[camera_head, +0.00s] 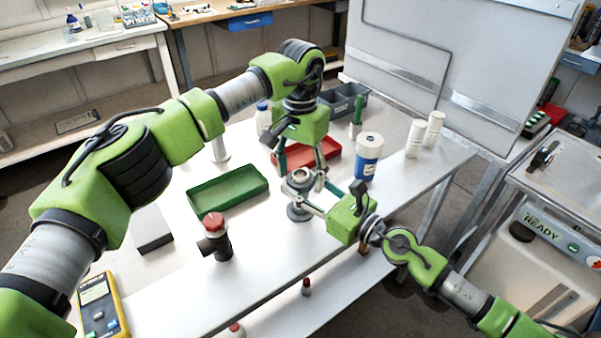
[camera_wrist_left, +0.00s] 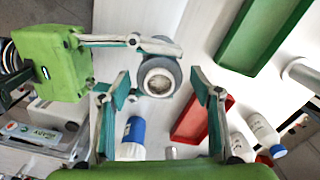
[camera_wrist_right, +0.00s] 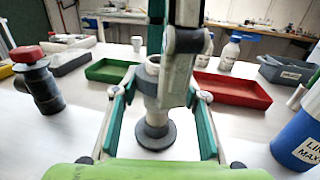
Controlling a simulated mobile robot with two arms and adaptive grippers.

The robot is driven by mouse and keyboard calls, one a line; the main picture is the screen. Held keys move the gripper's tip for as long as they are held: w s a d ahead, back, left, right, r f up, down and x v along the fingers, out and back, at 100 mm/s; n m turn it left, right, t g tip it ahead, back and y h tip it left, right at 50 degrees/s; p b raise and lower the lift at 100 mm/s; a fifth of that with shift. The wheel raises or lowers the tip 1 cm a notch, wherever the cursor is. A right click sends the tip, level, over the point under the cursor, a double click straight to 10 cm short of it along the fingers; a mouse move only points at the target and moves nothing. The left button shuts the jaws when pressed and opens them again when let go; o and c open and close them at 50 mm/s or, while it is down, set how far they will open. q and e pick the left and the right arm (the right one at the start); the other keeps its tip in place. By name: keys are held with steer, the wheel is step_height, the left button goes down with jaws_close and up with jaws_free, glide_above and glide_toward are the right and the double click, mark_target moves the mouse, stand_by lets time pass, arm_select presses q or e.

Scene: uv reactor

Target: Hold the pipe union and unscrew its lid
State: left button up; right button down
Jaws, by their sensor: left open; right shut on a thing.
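The pipe union (camera_head: 299,181) is a grey fitting with a pale ring on top and a wide dark base, upright above the table's middle. It also shows in the left wrist view (camera_wrist_left: 160,76) and the right wrist view (camera_wrist_right: 155,132). My right gripper (camera_head: 306,196) is shut on the union's body, coming from the right. My left gripper (camera_head: 302,171) is open and points down over the union, one finger to each side of its top. In the right wrist view the left fingers partly hide the top. I cannot tell the lid from the body clearly.
A dark fitting with a red cap (camera_head: 215,237) stands at front left. A green tray (camera_head: 228,190) and a red tray (camera_head: 325,163) lie behind. A blue-and-white jar (camera_head: 368,157) and white bottles (camera_head: 416,138) stand right of the union. A yellow meter (camera_head: 101,305) lies at front left.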

arm_select(q)
steer(key=shift+r, duration=0.1)
step_height(320, 180, up, 8)
steer(key=shift+f, duration=0.25)
steer(key=shift+c, duration=0.3)
steer(key=shift+f, duration=3.85)
steer(key=shift+c, duration=0.5)
steer(key=c, duration=1.1)
steer(key=o, duration=1.3)
steer(key=shift+c, duration=0.2)
